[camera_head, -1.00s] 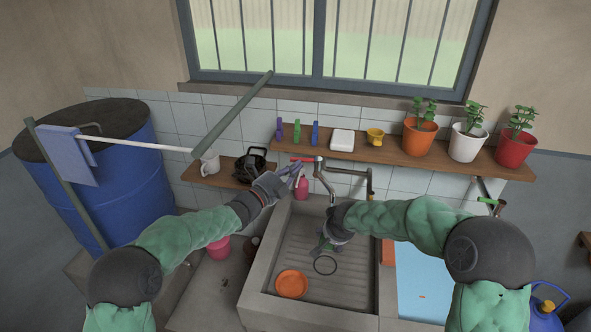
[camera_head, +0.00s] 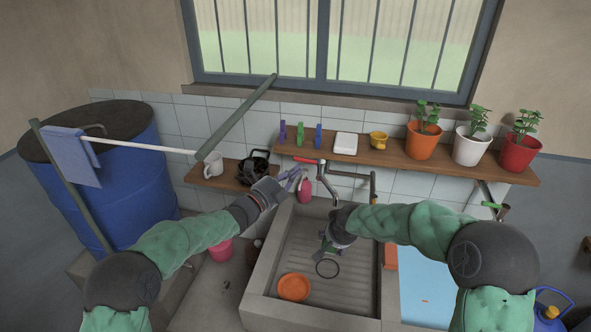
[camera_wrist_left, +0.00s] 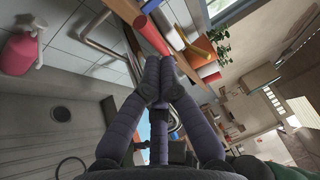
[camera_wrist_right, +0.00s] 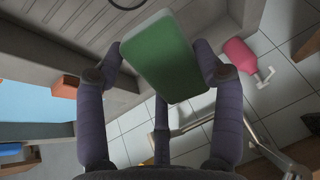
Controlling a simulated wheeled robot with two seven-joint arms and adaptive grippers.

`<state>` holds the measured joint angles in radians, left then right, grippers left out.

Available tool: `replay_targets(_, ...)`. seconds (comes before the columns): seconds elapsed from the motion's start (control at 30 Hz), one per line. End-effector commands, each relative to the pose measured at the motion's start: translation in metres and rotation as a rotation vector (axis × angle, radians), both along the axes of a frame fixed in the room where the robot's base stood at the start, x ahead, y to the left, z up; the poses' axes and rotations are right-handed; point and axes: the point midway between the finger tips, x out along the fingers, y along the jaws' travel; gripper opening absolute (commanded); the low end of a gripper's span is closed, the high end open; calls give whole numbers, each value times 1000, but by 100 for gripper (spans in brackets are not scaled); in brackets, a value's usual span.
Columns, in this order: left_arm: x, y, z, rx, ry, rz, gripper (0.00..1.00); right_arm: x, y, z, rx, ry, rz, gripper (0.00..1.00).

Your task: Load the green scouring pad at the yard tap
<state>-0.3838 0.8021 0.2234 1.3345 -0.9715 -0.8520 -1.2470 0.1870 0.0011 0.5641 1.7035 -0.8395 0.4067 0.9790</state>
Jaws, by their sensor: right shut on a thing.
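The green scouring pad (camera_wrist_right: 160,58) is held between the fingers of my right gripper (camera_wrist_right: 155,75), which is shut on it. The tap (camera_head: 325,180) has a red lever (camera_head: 308,161) and stands behind the sink. My left gripper (camera_head: 298,178) is just below and left of the lever. In the left wrist view its fingers are drawn together and look empty, with the red lever (camera_wrist_left: 146,32) just beyond them; contact is unclear.
A pink bottle (camera_head: 305,190) stands behind the sink, close to the left gripper. A wooden shelf (camera_head: 390,157) with pots and pegs runs above. A blue barrel (camera_head: 130,190) stands left.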

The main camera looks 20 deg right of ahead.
Motion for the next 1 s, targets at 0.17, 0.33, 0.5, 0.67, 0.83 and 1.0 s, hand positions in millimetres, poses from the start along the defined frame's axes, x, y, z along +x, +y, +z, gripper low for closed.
replay_targets(0.17, -17, 25, -6, 0, 2, 5, 0, 0, 0, 0, 0, 0, 0, 42)
replay_targets(0.33, -25, 59, -10, 1, 1, 4, 0, 0, 0, 0, 0, 0, 0, 42)
replay_targets(0.5, -33, 86, -15, 0, 1, 2, 0, 0, 0, 0, 0, 0, 0, 42)
replay_targets(0.67, -36, 101, -17, 1, 1, 1, 0, 0, 0, 0, 0, 0, 0, 42)
replay_targets(0.83, -38, 106, -17, 0, 0, 0, 0, 0, 0, 0, 0, 0, 0, 42)
replay_targets(1.0, -38, 106, -17, 0, 0, 0, 0, 0, 0, 0, 0, 0, 0, 42)
